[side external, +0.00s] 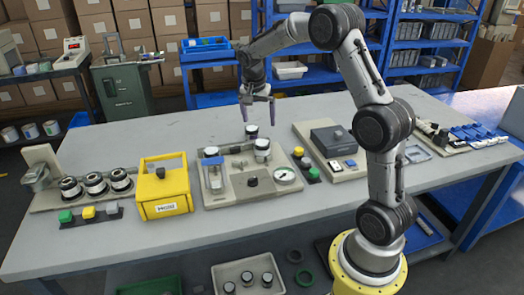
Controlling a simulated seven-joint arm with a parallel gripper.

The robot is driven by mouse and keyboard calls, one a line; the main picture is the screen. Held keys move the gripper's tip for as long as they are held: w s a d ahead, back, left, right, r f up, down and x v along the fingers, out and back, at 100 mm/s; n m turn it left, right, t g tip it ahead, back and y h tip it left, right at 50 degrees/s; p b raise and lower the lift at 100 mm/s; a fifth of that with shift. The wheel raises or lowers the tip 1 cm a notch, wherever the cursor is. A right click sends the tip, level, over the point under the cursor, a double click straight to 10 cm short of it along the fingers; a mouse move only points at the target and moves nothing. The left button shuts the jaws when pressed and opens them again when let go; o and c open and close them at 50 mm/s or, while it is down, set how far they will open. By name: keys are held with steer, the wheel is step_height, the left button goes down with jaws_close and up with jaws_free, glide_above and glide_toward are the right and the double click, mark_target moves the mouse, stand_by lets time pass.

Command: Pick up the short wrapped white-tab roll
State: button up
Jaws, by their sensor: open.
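My gripper (258,116) is open and empty, with its two fingers pointing down above the back of the grey table (400,178). Just below it, a small dark-and-white roll (251,131) stands at the back of the beige machine base; a gap shows between it and the fingers. A second, similar roll (263,148) stands on the machine base (229,195) slightly nearer the camera. Several silver-and-dark rolls (95,184) stand in a row on a holder at the left. Tabs and wrapping are too small to make out, so I cannot tell which roll is the short wrapped white-tab one.
A clear-fronted unit (214,175) and a round gauge (284,175) are on the machine base. A yellow box (164,189) stands left of it, and a dark box (332,140) on a beige base stands right. The table behind the yellow box is clear.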

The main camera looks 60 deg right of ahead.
mark_target(262, 143)
steer(key=x, duration=1.3)
steer(key=shift+f, duration=0.1)
steer(key=c, duration=1.5)
